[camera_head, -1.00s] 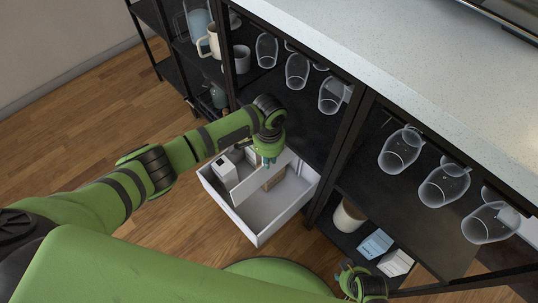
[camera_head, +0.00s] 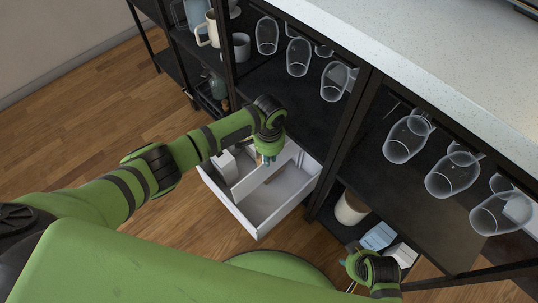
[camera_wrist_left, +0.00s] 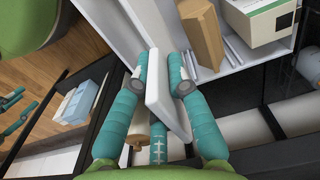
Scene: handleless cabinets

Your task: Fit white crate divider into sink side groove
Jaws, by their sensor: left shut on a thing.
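The white crate divider (camera_head: 252,182) is a thin flat panel standing on edge, slanted across the open white crate (camera_head: 230,208), which looks like a pulled-out drawer. My left gripper (camera_head: 267,158) is shut on the divider's upper edge. In the left wrist view the divider (camera_wrist_left: 164,95) sits between the teal fingers. Thin pale ridges (camera_wrist_left: 228,48) show along a crate wall there. I cannot tell whether the divider's lower edge is in a groove. My right gripper (camera_head: 350,260) is at the lower right, its fingers too small to judge.
A white box (camera_head: 223,162) stands in the crate behind the divider. The left wrist view shows a brown box (camera_wrist_left: 200,32) and a white-and-green box (camera_wrist_left: 262,18). A dark shelf frame (camera_head: 345,130) with hanging glasses (camera_head: 405,140) rises beside the crate. Wooden floor (camera_head: 90,120) is open at left.

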